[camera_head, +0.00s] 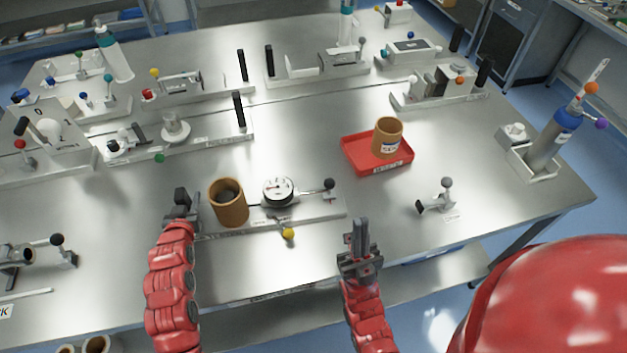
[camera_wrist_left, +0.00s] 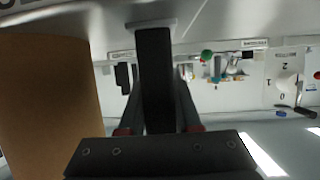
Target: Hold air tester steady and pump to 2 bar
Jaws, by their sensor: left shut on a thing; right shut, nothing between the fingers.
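The air tester's pale base plate (camera_head: 318,211) lies near the front of the bench. It carries a white round dial gauge (camera_head: 278,191), with a dark ball-topped lever (camera_head: 329,185) to its right and a yellow knob (camera_head: 288,234) at its front. A brown cylinder (camera_head: 229,208) stands at its left part. My left gripper (camera_head: 182,207) is shut on the black upright handle (camera_wrist_left: 154,75) at the plate's left end. My right gripper (camera_head: 361,234) is shut and empty, in front of the plate's right end. The gauge reading is too small to make out.
A red tray (camera_head: 352,152) holding a brown cup (camera_head: 388,135) sits to the right. A small ball-topped fixture (camera_head: 437,200) stands right of my right gripper. Several other fixtures line the back and left. The bench between the tester and the red tray is clear.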

